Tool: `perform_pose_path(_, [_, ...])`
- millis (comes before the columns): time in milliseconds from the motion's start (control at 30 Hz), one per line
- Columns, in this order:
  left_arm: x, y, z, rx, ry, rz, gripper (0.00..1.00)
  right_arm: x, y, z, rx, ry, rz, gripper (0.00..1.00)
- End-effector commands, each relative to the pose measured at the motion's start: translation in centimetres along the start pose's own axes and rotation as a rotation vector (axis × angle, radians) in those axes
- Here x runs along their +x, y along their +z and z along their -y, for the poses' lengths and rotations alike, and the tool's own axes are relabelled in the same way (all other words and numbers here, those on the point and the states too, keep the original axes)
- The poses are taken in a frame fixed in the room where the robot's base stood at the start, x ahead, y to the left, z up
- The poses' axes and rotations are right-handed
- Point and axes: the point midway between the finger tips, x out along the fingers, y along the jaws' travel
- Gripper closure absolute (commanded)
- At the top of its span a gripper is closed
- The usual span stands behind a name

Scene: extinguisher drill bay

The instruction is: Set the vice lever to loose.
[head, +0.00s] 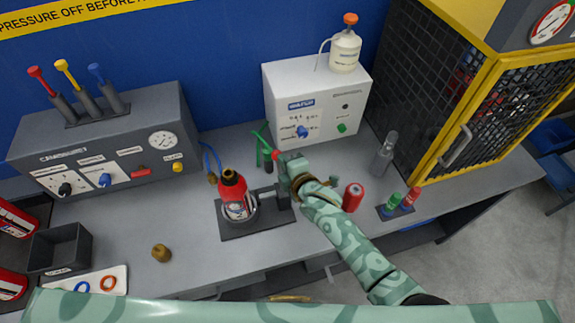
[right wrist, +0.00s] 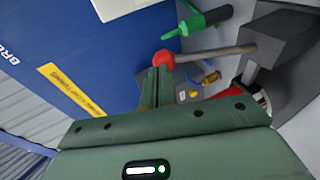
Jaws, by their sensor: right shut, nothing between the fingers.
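The vice (head: 280,198) is a dark grey block on a dark base plate (head: 262,224), beside a red extinguisher (head: 236,188) standing upright. Its lever is a grey rod (right wrist: 215,53) ending in a red ball knob (right wrist: 163,59); the knob also shows in the head view (head: 276,154). My right gripper (head: 283,160) is at the knob end of the lever. In the right wrist view its green fingers (right wrist: 157,82) are shut and empty, with the tips right by the knob; I cannot tell whether they touch. The gripper hides much of the lever in the head view. My left gripper is not in view.
A green-handled tool (right wrist: 205,20) is close beyond the knob. A white unit (head: 315,100) stands behind, a grey control panel (head: 105,140) at left. A grey bottle (head: 384,155), red cylinder (head: 353,197) and yellow-framed cage (head: 470,130) are at right.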

Motion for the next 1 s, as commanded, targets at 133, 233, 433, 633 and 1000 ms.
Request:
perform_pose_path(133, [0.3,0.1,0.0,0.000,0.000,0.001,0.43,0.9,0.1,-0.2,-0.001,0.001,0.000,1.00])
perform_pose_path(233, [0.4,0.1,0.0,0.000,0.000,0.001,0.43,1.3,0.2,-0.3,-0.001,0.001,-0.001,1.00])
perform_pose_path(433, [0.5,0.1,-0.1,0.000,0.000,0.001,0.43,1.6,0.3,-0.5,-0.001,0.002,-0.001,1.00])
perform_pose_path(633, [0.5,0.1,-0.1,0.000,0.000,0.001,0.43,1.7,0.3,-0.6,-0.001,0.004,0.000,1.00])
perform_pose_path(1000, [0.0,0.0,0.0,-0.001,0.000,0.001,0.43,1.5,0.5,-1.1,-0.001,0.007,0.000,1.00])
